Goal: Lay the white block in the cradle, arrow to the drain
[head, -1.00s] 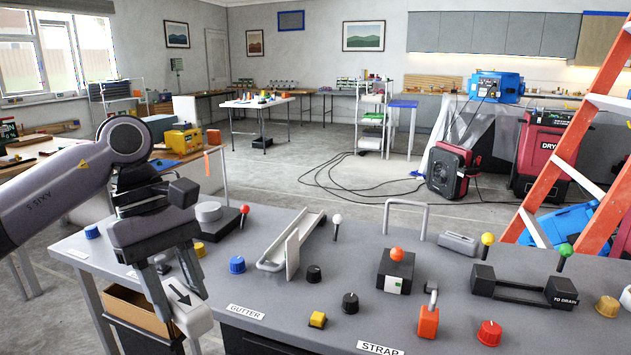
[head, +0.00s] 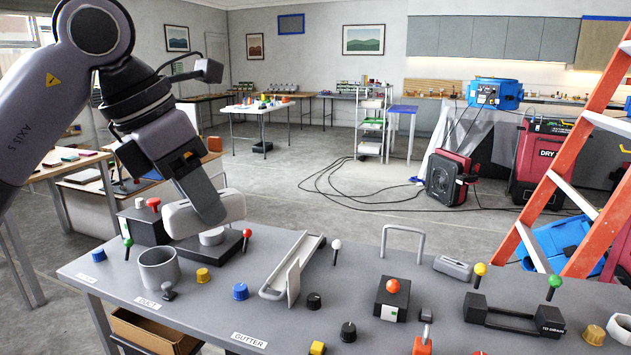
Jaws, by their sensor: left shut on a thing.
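The white block (head: 181,219) is held in my left gripper (head: 213,216), which is shut on it above the far left part of the grey bench. It is a rounded white piece; its arrow face does not show now. The cradle (head: 512,319) is at the right of the bench: two black end blocks joined by dark bars, with an empty gap between them. Its right end block is labelled TO DRAIN (head: 550,325). The held block is well to the left of the cradle. My right gripper is not in view.
Between them stand a grey DUCT cup (head: 159,268), a pale gutter channel (head: 293,264) with an upright plate, and a black box with an orange knob (head: 392,297). A grey hoop (head: 405,241) rises at the back edge. Yellow (head: 480,271) and green (head: 554,284) ball-topped levers stand by the cradle.

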